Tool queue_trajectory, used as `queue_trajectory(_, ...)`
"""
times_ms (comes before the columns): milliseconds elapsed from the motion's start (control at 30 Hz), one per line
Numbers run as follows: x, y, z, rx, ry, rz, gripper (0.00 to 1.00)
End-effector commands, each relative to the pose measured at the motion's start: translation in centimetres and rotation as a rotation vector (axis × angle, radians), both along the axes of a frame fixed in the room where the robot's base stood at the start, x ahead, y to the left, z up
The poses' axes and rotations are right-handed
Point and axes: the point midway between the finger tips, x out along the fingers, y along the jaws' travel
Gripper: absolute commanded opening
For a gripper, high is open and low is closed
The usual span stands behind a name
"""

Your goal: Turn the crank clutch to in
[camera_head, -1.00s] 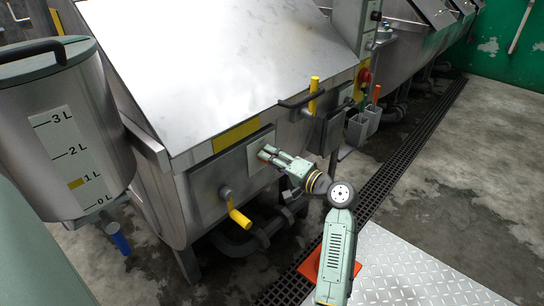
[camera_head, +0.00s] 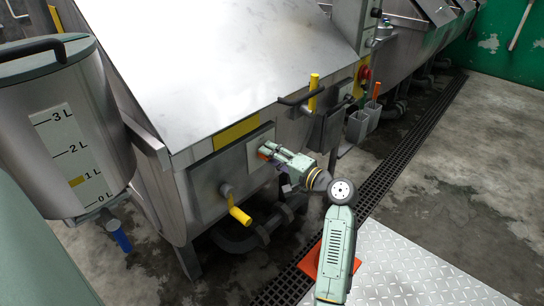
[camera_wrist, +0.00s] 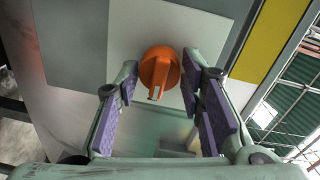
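The crank clutch appears to be the round orange knob (camera_wrist: 160,68) with a raised grip on a pale plate, seen in the wrist view. Its grip points down toward the camera in that view. My gripper (camera_wrist: 159,82) is open, with one purple-padded finger on each side of the knob. Gaps show between the pads and the knob. In the head view my gripper (camera_head: 268,150) reaches the plate from the right.
A yellow-handled valve (camera_head: 239,215) sticks out to the lower left of the plate. A yellow-gripped crank handle (camera_head: 313,93) stands out at the upper right. A measuring tank (camera_head: 75,130) stands at the left. Open floor lies to the right.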

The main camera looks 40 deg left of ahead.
Motion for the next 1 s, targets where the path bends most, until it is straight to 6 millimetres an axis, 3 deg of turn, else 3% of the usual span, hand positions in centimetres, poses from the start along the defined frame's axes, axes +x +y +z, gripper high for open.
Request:
queue_trajectory(200,0.0,0.0,0.0,0.0,-0.001,0.0,0.52)
queue_trajectory(567,0.0,-0.4,0.0,0.0,-0.002,-0.001,0.52)
queue_trajectory(667,0.0,-1.7,0.0,0.001,0.0,-0.004,0.52)
queue_trajectory(1000,-0.6,-8.7,0.3,0.0,-0.001,-0.004,0.52)
